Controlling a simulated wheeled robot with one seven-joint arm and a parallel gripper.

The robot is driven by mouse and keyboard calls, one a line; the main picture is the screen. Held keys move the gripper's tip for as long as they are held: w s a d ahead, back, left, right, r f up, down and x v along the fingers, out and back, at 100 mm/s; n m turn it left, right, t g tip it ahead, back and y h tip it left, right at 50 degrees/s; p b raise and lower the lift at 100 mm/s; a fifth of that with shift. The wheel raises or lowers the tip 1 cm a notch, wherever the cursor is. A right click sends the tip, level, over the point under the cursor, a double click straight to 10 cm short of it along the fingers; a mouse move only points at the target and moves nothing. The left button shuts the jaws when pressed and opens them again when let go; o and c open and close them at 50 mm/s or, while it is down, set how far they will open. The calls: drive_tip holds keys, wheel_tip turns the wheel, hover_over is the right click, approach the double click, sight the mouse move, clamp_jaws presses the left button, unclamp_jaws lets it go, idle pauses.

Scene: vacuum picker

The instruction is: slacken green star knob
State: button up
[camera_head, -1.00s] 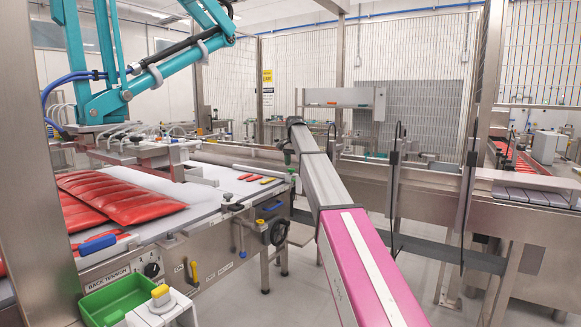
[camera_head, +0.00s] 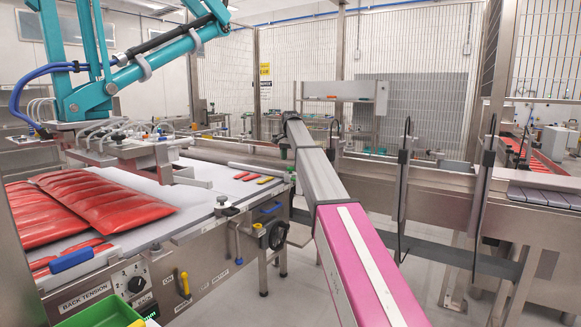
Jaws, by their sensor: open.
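My pink and grey arm reaches from the lower right toward the far end of the machine. My gripper (camera_head: 284,152) is at its far end, small and dark, beside the right end of the white belt. It is open; I see nothing between its fingers. A small green part (camera_head: 291,171) shows just below it at the machine's corner; its star shape is too small to make out. I cannot tell which of these is the star knob.
Red packs (camera_head: 105,203) lie on the belt under a teal suction arm (camera_head: 135,70). A black handwheel (camera_head: 277,235), blue handle (camera_head: 72,260) and yellow lever (camera_head: 184,284) stick out in front. A green tray (camera_head: 100,315) is lower left. A steel conveyor (camera_head: 440,190) runs right.

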sight(291, 170)
wheel_tip(291, 170, down, 4)
drive_tip(key=shift+f, duration=0.2)
drive_tip(key=c, duration=0.9)
